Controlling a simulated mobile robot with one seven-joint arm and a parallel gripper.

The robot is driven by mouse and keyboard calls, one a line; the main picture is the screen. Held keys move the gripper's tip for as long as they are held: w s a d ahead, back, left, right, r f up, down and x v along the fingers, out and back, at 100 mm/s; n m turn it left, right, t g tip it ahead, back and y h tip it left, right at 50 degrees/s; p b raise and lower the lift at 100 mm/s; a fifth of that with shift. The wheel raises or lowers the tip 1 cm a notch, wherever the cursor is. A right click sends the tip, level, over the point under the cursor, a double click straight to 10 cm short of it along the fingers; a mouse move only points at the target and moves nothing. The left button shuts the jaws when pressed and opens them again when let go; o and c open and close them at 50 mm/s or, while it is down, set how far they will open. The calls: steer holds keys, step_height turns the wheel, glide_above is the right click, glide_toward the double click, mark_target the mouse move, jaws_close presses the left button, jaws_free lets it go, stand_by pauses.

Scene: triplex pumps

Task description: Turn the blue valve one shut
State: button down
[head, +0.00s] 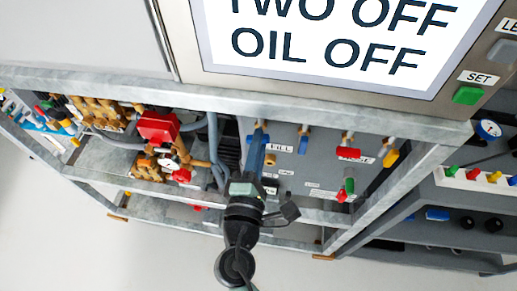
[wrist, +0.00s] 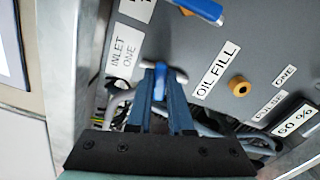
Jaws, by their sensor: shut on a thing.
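The blue valve handle (wrist: 181,76) sits on the grey panel beside a label reading INLET ONE (wrist: 122,52) in the wrist view. My gripper (wrist: 163,72) is shut on this handle, with its two dark blue fingers on either side of it. Part of the handle shows between and just past the fingertips. In the head view my gripper (head: 258,132) reaches the panel left of the FILL label, and its fingers largely hide the handle there. I cannot tell the handle's exact turn.
A second blue handle (wrist: 200,9) is at the wrist view's top, above the OIL FILL label (wrist: 215,70) and a tan knob (wrist: 239,86). A screen (head: 340,45) reads TWO OFF, OIL OFF. A red part (head: 158,126) among brass fittings stands left. Frame rails surround the panel.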

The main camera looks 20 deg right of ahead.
steer(key=shift+f+m+b, duration=0.15)
steer(key=shift+m+b, duration=1)
steer(key=shift+m, duration=0.45)
steer(key=c, duration=0.8)
jaws_free()
steer(key=shift+s, duration=0.1)
steer(key=b+v, duration=0.3)
steer(key=v, duration=0.9)
steer(key=shift+s+a, duration=0.25)
steer(key=shift+s, duration=0.05)
